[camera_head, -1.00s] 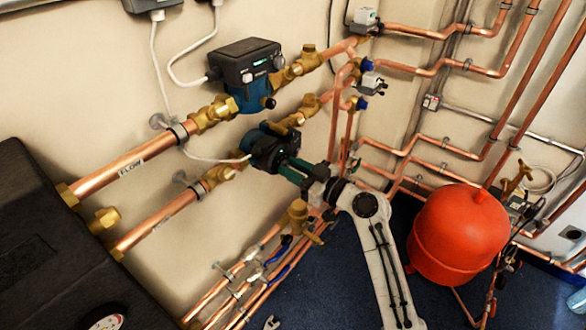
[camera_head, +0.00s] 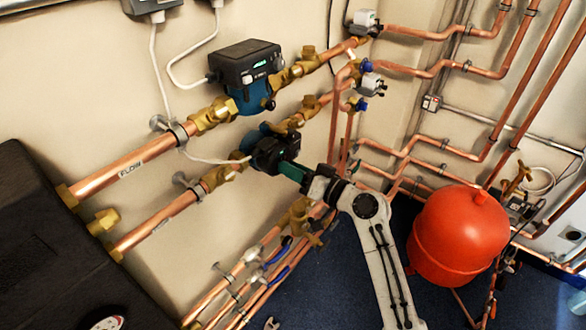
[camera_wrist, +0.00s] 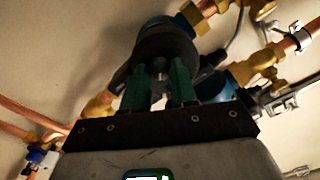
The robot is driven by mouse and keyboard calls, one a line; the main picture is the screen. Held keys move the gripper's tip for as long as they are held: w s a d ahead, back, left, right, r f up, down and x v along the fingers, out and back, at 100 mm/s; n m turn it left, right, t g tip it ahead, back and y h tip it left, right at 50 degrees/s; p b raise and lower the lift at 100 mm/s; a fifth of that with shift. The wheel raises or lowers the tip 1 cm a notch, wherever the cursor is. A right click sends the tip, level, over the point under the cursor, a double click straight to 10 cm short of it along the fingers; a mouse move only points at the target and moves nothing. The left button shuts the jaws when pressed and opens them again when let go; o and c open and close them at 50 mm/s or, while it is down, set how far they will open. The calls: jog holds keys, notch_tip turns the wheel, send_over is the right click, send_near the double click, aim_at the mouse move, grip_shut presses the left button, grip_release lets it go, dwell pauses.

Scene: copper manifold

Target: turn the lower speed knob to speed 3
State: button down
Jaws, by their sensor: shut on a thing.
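The lower pump (camera_head: 268,152) has a dark head and a blue body and sits on the lower copper pipe. My gripper (camera_head: 283,165) reaches its front face from the lower right, with green fingers. In the wrist view, the two green fingers (camera_wrist: 160,82) stand upright against the dark round front of the pump (camera_wrist: 165,48). They are shut on the lower speed knob, which they mostly hide. I cannot read the knob's speed setting in either view. The upper pump (camera_head: 246,62), with a dark head and a small lit mark, is up and left of my gripper.
A brass valve (camera_head: 298,216) is just below my gripper, close to my arm. A red tank (camera_head: 458,235) stands right of my arm. Copper pipes (camera_head: 430,150) run along the wall behind. A black box (camera_head: 50,245) fills the lower left.

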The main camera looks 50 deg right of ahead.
jog(key=shift+m, duration=0.3)
jog(key=c, duration=0.9)
grip_release()
jog(key=shift+s+d+b, duration=0.15)
jog(key=shift+s+b, duration=1.25)
jog(key=shift+s, duration=4)
